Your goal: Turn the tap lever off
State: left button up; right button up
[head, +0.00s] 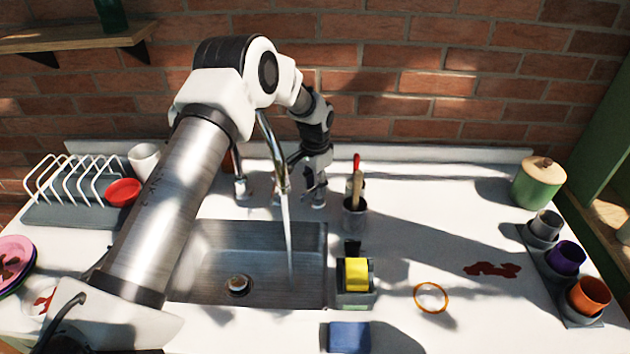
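The silver tap (270,145) arches over the sink, and a stream of water (287,235) runs from its spout into the basin. Metal fittings stand at the counter behind the sink, one left of the spout and one under my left gripper. I cannot tell clearly which part is the lever; my gripper and the spout cover some of that area. My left arm reaches in from the left over the sink. My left gripper (313,182) points down just right of the spout, close to the right fitting. Its fingers are small and dark, so their opening is unclear. My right gripper is out of view.
The sink (318,262) has a drain plug. A utensil cup (354,217), a yellow sponge (356,273) in a holder and a blue block (349,337) stand right of it. A dish rack (60,212) is left.

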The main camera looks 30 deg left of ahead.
pick_arm(q)
jog(key=shift+w+a+f, duration=0.1)
jog(key=shift+f, duration=0.05)
jog(key=shift+s+d+r, duration=0.2)
jog(key=shift+d+r, duration=0.05)
jog(key=shift+c, duration=1.4)
jog(key=shift+s+d+r, duration=0.1)
grip_shut()
jog(key=shift+m, duration=0.4)
jog(key=shift+a+f+m+b, duration=0.2)
jog(key=shift+m+b, duration=0.2)
jog(key=shift+m, duration=0.6)
jog(key=m+b, duration=0.1)
jog(key=m, duration=0.4)
jog(key=shift+a+f+m, duration=0.1)
jog(key=shift+m, duration=0.2)
